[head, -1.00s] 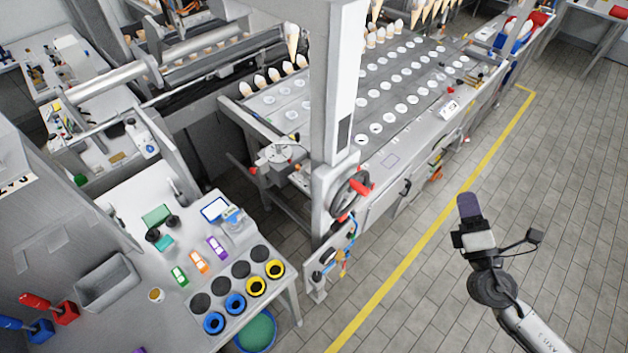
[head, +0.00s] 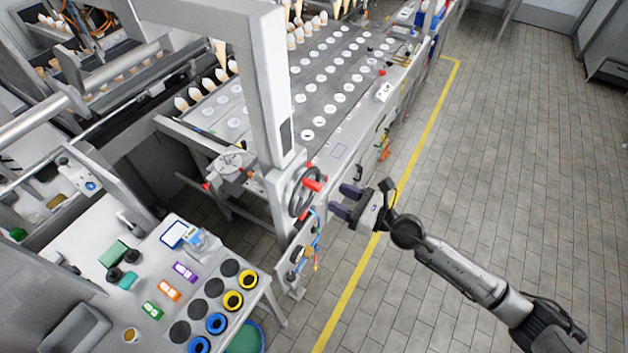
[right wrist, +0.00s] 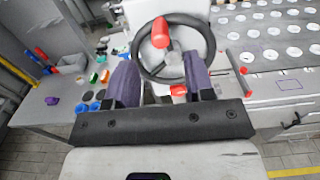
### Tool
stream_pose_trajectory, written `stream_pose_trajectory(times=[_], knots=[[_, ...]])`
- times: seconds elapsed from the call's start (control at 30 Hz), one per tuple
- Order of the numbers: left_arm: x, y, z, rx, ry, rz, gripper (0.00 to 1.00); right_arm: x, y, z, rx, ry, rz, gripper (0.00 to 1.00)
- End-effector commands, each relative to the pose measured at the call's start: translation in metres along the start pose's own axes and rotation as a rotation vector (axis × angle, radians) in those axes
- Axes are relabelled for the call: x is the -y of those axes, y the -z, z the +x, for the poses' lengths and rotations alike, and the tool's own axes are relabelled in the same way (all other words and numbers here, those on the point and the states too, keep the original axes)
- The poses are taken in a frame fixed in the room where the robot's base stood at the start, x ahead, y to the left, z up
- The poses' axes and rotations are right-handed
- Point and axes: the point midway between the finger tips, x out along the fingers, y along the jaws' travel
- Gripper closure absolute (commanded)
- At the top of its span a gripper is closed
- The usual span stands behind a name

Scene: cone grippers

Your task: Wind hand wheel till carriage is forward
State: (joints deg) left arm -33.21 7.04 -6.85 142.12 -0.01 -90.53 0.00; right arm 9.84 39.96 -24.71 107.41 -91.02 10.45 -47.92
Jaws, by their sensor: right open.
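The hand wheel (head: 301,192) is a dark ring with a red handle (head: 313,185), mounted on the side of the grey upright post. My right gripper (head: 341,200) is open and empty, just right of the wheel and apart from it in the head view. In the right wrist view the wheel (right wrist: 172,50) lies ahead, beyond and between the two purple fingers (right wrist: 160,85), with its red handle (right wrist: 161,33) near the top. The carriage cannot be clearly picked out. My left gripper is not in view.
The machine table (head: 330,150) with rows of white round holes stretches behind the wheel. A side table (head: 140,285) with colored blocks and black, blue and yellow cups stands at lower left. The tiled floor (head: 500,170) right of the yellow line is clear.

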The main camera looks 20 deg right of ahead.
Motion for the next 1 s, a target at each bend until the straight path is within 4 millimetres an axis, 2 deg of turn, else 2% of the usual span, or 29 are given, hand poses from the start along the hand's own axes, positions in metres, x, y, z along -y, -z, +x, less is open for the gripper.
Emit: stream_pose_trajectory(times=[0.03, 0.2, 0.4, 0.63, 0.97, 1.0], knots=[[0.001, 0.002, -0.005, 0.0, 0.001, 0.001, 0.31, 0.001, -0.003, 0.011, 0.003, 0.002, 0.002, 0.51], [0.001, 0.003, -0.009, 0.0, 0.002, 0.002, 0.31, 0.0, -0.002, 0.04, 0.003, 0.0, 0.002, 0.51], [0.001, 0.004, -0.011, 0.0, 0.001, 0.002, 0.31, 0.0, 0.0, 0.064, 0.001, 0.001, 0.001, 0.51], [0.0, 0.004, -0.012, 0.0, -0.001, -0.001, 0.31, 0.0, 0.0, 0.076, 0.0, 0.001, 0.001, 0.51], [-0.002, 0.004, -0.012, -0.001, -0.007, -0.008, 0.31, 0.0, 0.0, 0.078, 0.0, 0.0, 0.001, 0.51], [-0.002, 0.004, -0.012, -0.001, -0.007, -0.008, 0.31, 0.0, 0.0, 0.078, 0.0, 0.0, 0.001, 0.54]])
